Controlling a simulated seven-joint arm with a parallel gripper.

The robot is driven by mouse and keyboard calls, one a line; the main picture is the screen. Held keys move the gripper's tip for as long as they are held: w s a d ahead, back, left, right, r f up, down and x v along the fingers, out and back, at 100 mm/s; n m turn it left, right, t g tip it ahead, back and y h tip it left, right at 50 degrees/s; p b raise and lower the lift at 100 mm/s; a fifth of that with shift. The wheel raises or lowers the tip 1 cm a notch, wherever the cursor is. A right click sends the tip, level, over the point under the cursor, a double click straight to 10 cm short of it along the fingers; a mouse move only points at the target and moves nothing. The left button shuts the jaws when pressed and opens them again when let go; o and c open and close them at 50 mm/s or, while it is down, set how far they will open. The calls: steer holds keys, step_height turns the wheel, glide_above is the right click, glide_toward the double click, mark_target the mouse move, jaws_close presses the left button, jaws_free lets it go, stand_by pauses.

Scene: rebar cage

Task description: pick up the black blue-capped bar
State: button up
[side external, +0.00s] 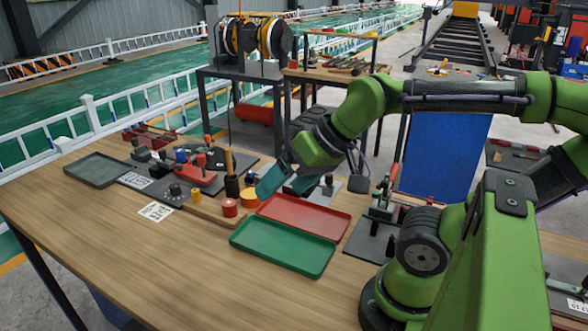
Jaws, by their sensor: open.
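I cannot surely make out the black blue-capped bar. A small dark piece with blue on it (251,177) shows just left of my gripper, partly hidden. Another blue-topped piece (181,157) stands farther left among the fixtures on a dark plate. My gripper (268,190), with teal fingers, tilts down to the left above the table, near the yellow cylinder (251,198) and the back of the red tray. Its jaws are open; the space between the fingers is hard to see, and I see nothing held there.
The red tray (305,218) and green tray (282,247) lie empty in front of my gripper. A red cylinder (229,208) and a black holder with a wooden handle (232,186) stand to the left. A grey tray (98,170) lies far left. The front-left wooden table is clear.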

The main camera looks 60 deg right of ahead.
steer(key=c, duration=0.9)
steer(key=w+d+f+n+g+h, duration=0.2)
steer(key=w+d+f+g, duration=0.15)
steer(key=w+d, duration=0.9)
steer(key=w+d+f+n+g+h, duration=0.15)
steer(key=w+d+g, duration=0.25)
steer(key=w+d, duration=0.85)
steer(key=shift+n+h, duration=0.25)
steer(key=shift+h, duration=0.1)
steer(key=shift+s+d+f, duration=0.45)
steer(key=shift+d+f, duration=0.35)
steer(key=shift+f, duration=1.95)
steer(key=shift+s+d+f, duration=0.45)
steer(key=shift+d+f, duration=0.3)
steer(key=shift+f, duration=2)
steer(key=shift+s+d+f, duration=0.45)
steer(key=shift+d+f, duration=0.35)
steer(key=shift+f, duration=1.95)
